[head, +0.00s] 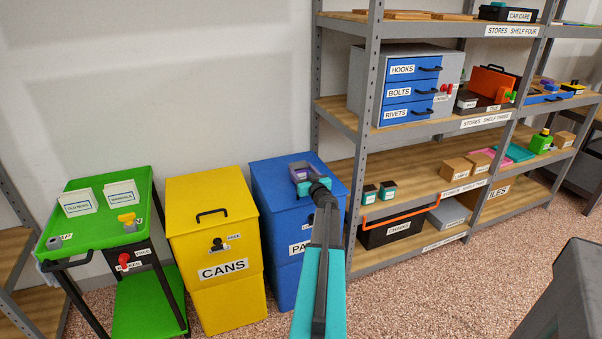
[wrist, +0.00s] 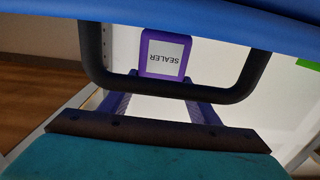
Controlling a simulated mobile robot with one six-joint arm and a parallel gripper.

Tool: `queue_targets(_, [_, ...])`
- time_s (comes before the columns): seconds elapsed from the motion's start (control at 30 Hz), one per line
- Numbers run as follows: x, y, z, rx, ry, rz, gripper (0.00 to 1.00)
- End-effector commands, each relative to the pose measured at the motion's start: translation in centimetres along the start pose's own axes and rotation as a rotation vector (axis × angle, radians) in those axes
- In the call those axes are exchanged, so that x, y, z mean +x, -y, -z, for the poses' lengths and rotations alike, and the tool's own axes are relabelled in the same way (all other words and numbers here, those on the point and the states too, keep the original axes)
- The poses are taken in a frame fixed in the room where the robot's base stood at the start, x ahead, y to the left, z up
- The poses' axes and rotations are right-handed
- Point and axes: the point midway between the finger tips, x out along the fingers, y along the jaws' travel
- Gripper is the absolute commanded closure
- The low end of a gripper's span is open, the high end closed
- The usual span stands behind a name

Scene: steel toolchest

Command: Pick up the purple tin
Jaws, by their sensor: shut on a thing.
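The purple tin (wrist: 163,56), with a white SEALER label that reads upside down, is at the tips of my gripper's fingers (wrist: 160,82) in the wrist view. In the head view the small purple tin (head: 301,173) shows between the jaws of my gripper (head: 303,180), over the top of the blue bin. My gripper is shut on the tin. The tin's far side is hidden.
A dark handle (wrist: 175,89) crosses close to the fingers in the wrist view. The blue bin (head: 272,200) stands between the yellow CANS bin (head: 213,240) and the steel shelving (head: 364,150). A green cart (head: 105,225) is at the left.

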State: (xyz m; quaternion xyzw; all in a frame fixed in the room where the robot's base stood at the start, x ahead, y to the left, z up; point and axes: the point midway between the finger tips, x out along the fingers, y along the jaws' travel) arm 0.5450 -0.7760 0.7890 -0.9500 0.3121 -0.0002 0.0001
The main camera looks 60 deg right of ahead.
Motion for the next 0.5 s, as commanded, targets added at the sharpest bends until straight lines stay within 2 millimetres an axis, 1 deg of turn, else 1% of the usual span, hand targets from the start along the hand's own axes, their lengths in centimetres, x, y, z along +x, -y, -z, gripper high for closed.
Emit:
queue_targets(0.17, [0.0,0.0,0.7,0.0,-0.001,0.0,0.75])
queue_targets(0.27, [0.0,0.0,1.6,-0.001,-0.001,0.0,0.75])
queue_targets(0.37, [0.0,0.0,2.8,-0.001,-0.002,0.0,0.75])
queue_targets(0.5, [0.0,0.1,5.0,-0.001,-0.002,0.0,0.75])
